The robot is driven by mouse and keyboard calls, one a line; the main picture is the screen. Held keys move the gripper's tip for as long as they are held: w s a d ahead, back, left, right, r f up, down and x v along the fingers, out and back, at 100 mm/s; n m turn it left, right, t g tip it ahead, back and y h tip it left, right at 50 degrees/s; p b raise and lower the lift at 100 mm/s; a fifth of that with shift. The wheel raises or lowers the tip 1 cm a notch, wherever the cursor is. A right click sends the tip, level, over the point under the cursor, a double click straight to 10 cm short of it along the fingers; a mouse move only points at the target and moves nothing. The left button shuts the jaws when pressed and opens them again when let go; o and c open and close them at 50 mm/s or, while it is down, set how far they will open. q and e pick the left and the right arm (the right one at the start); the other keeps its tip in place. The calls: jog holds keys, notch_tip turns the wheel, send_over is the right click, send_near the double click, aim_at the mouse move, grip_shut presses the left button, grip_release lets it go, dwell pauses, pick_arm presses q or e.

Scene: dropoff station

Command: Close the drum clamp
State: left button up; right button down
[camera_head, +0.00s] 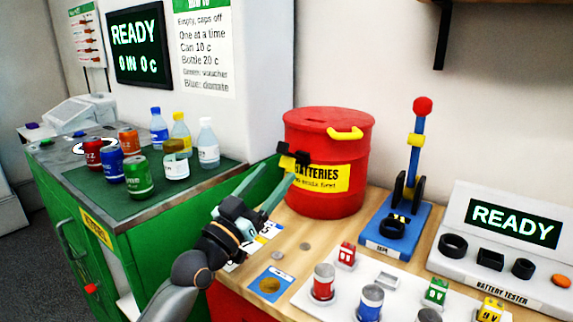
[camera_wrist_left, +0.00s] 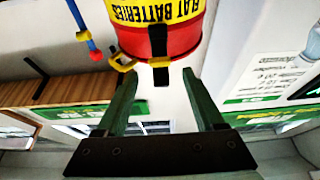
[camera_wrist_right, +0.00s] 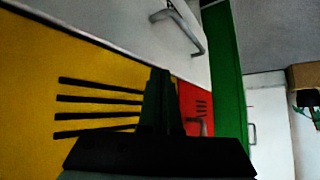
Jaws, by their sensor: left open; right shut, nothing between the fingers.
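The red drum (camera_head: 325,180) with a yellow batteries label stands upright on the wooden counter. In the left wrist view the drum (camera_wrist_left: 183,42) is upside down, with the black clamp (camera_wrist_left: 159,68) between the finger directions. My left gripper (camera_head: 275,175) is open and empty, just in front of the clamp, with no clear contact. My right gripper (camera_wrist_right: 160,75) is shut and empty before a yellow and red panel.
A blue stand (camera_head: 398,225) with a red-knobbed lever is right of the drum. A battery tester (camera_head: 500,250) and a white tray (camera_head: 345,285) with batteries are farther right and in front. The green cabinet (camera_head: 150,240) at left bears several cans and bottles.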

aim_at(285, 164)
pick_arm(q)
jog(key=shift+x, duration=2.8)
jog(key=shift+f, duration=0.1)
grip_shut()
